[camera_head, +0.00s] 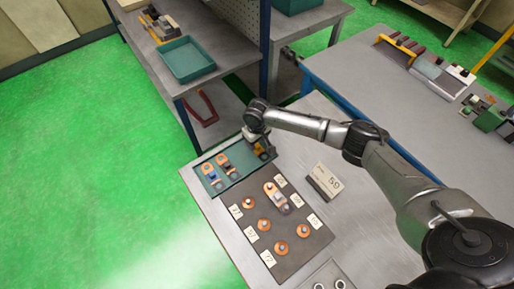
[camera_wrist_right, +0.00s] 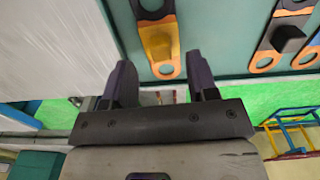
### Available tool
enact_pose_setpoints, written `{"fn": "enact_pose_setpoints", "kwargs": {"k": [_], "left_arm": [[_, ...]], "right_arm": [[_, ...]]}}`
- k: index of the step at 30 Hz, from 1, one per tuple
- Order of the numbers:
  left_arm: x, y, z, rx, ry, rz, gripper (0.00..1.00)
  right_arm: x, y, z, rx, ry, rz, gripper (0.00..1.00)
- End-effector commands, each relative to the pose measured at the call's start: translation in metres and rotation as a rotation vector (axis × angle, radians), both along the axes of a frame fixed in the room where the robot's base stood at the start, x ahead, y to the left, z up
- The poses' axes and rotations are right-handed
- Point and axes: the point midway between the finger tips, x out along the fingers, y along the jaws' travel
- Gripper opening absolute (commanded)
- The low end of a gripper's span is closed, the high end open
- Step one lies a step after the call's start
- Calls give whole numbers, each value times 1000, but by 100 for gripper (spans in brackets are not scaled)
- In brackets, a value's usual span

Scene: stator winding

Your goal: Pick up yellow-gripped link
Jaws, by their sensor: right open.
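The yellow-gripped link (camera_wrist_right: 159,42) is a flat orange strip with a round hole at its end and a yellow part in the middle. It lies in the teal tray (camera_wrist_right: 226,62). My right gripper (camera_wrist_right: 163,84) is open, with the link's near ring between and just beyond its fingertips. I see no contact. In the head view my right gripper (camera_head: 260,147) is over the tray's far right end and partly hides the link there. My left gripper is not in view.
A dark board (camera_head: 262,213) beside the tray holds orange terminals, white number labels and one link. A sign reading 50 (camera_head: 327,179) stands to its right. A shelf with a teal bin (camera_head: 187,60) stands behind. The bench right of the sign is mostly clear.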

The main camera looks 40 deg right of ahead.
Motion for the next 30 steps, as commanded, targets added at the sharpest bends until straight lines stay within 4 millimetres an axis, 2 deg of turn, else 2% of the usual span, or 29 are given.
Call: {"fn": "enact_pose_setpoints", "kwargs": {"k": [1, 6, 17, 27, 30], "left_arm": [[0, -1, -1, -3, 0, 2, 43], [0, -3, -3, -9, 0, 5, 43], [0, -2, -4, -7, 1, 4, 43], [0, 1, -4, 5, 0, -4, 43], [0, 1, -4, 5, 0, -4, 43]], "right_arm": [[-2, 1, -9, -1, 3, 1, 53], [-2, 1, -27, 0, 2, 0, 53], [-2, 1, -33, 0, 1, 1, 53], [-2, 1, -33, 0, 1, 1, 22], [-2, 1, -33, 0, 1, 1, 15]]}}
